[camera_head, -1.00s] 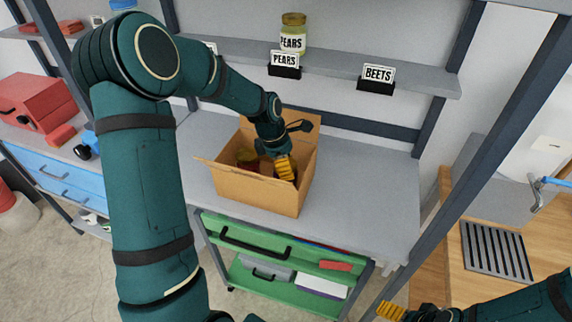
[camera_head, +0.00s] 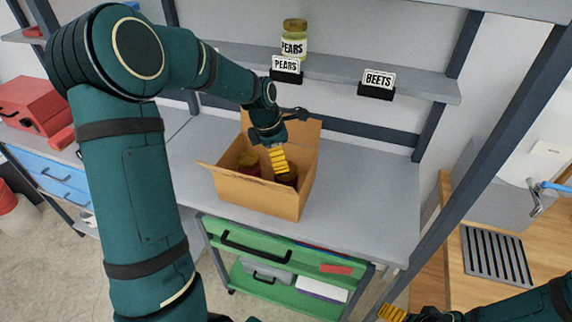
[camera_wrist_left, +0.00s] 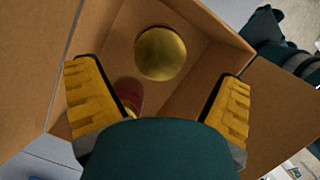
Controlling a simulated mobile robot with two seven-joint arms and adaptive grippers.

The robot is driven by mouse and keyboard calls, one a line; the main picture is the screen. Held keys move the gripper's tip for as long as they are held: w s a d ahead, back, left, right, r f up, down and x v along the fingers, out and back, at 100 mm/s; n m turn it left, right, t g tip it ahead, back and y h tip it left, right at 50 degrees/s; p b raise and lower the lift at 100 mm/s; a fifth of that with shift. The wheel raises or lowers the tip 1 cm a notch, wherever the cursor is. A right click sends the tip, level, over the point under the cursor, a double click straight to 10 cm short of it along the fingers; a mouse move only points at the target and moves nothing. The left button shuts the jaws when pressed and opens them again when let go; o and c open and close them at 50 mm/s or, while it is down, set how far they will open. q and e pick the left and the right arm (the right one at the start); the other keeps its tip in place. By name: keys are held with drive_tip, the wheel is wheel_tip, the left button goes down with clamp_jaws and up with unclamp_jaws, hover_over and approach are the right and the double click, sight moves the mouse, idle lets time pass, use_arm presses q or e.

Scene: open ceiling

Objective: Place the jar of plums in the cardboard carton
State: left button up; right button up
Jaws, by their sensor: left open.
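The cardboard carton (camera_head: 258,192) stands open on the grey worktop. Two jars are inside: one with a gold lid (camera_head: 248,160) at the left, and a dark one (camera_head: 287,177) at the right, below my left gripper. No label shows, so I cannot tell which holds plums. My left gripper (camera_head: 278,160) is open and empty above the carton's inside. In the left wrist view, its fingers (camera_wrist_left: 165,105) are spread wide, a round gold lid (camera_wrist_left: 160,53) lies beyond them, and a reddish jar (camera_wrist_left: 129,92) is partly hidden. My right gripper (camera_head: 392,313) is low at the bottom edge.
A pears jar (camera_head: 294,38) stands on the shelf (camera_head: 335,70) behind, with a pears sign (camera_head: 286,65) and a beets sign (camera_head: 377,80). A green drawer cart (camera_head: 285,262) is under the worktop. The worktop right of the carton is clear.

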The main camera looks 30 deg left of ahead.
use_arm(q)
drive_tip(key=v, duration=0.7)
drive_tip(key=shift+p, duration=0.4)
drive_tip(key=shift+d+f, duration=0.1)
